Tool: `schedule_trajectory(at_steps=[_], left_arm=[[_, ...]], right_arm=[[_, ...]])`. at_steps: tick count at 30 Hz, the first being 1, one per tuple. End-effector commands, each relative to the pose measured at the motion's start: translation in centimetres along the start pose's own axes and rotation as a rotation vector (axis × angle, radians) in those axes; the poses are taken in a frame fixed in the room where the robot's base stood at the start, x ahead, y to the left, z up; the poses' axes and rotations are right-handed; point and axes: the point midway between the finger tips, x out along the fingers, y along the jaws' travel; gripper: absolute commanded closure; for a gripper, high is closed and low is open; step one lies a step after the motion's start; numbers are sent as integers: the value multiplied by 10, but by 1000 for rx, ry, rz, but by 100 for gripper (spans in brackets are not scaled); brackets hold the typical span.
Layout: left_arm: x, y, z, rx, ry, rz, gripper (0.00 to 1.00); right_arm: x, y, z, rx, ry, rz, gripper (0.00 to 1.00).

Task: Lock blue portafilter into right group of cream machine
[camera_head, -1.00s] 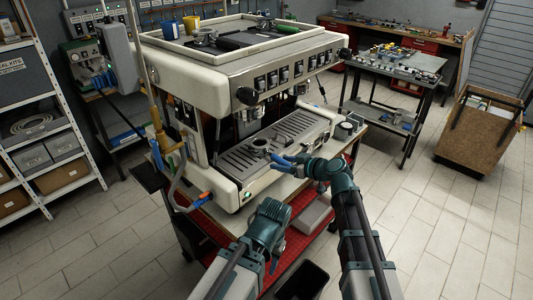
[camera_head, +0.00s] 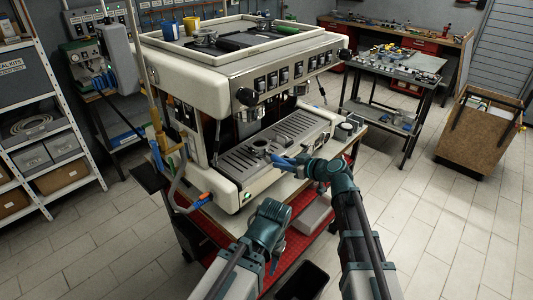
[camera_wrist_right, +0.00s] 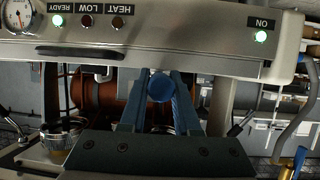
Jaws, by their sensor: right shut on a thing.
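The cream machine (camera_head: 225,85) stands on a bench, its control panel also showing in the right wrist view (camera_wrist_right: 160,45). Its right group (camera_head: 300,89) is under the front panel. The blue portafilter (camera_head: 262,151) is low over the drip tray, below the groups and apart from them. My right gripper (camera_head: 284,161) is shut on its blue handle, whose round end (camera_wrist_right: 160,87) shows between the two blue fingers in the right wrist view. My left gripper (camera_head: 273,265) hangs low in front of the bench; its fingers are mostly hidden.
The slotted drip tray (camera_head: 235,160) lies under the groups. A steam wand (camera_head: 322,92) hangs at the machine's right end. Small containers (camera_head: 347,127) stand at the bench's right edge. A shelf rack (camera_head: 45,150) is on the left.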

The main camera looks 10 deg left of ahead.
Motion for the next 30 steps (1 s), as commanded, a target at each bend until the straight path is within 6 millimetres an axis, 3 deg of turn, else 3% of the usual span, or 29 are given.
schedule_trajectory(at_steps=[30], left_arm=[[-56,-5,3,1,0,0,50]], right_arm=[[-22,0,-52,1,2,0,100]])
